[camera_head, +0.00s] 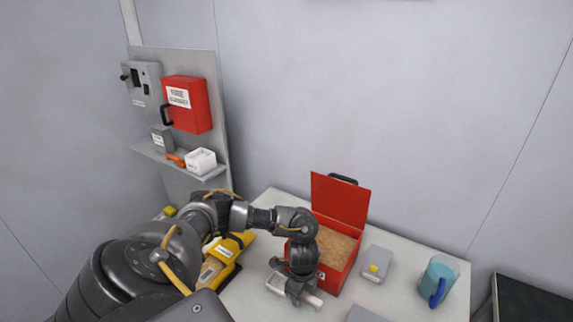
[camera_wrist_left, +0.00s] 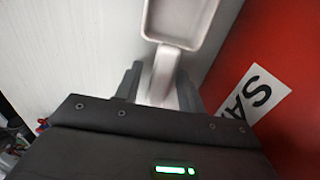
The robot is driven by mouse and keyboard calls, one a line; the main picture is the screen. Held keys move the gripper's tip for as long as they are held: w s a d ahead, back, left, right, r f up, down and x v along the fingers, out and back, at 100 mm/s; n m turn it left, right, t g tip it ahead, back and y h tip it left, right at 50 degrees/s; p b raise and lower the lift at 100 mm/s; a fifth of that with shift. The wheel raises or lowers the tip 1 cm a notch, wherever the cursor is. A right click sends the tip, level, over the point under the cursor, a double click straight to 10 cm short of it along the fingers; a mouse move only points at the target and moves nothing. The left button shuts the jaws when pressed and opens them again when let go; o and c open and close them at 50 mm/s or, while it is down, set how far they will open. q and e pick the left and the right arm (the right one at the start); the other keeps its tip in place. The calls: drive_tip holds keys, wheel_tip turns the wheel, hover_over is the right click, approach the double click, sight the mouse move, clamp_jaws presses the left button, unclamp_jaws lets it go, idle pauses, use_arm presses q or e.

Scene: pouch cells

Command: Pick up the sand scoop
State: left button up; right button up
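The sand scoop is pale metal grey, with a shallow square pan (camera_wrist_left: 182,20) and a straight handle (camera_wrist_left: 162,72) in the left wrist view. In the head view the scoop (camera_head: 277,284) lies on the table in front of the red sand box (camera_head: 338,275), partly covered by my gripper. My left gripper (camera_wrist_left: 160,84) is open, pointing down, with one finger on each side of the handle. A gap shows between the handle and the left finger; contact on the right side is unclear. My right gripper is in neither view.
The red box has its lid up and holds sand (camera_head: 335,243). A grey block with a yellow button (camera_head: 376,264) and a blue-handled jug (camera_head: 438,281) stand right of it. A yellow case (camera_head: 228,250) is left, beside my arm. A wall panel (camera_head: 209,65) stands behind left.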

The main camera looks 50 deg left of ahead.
use_arm(q)
clamp_jaws()
drive_tip(key=shift+r, duration=0.1)
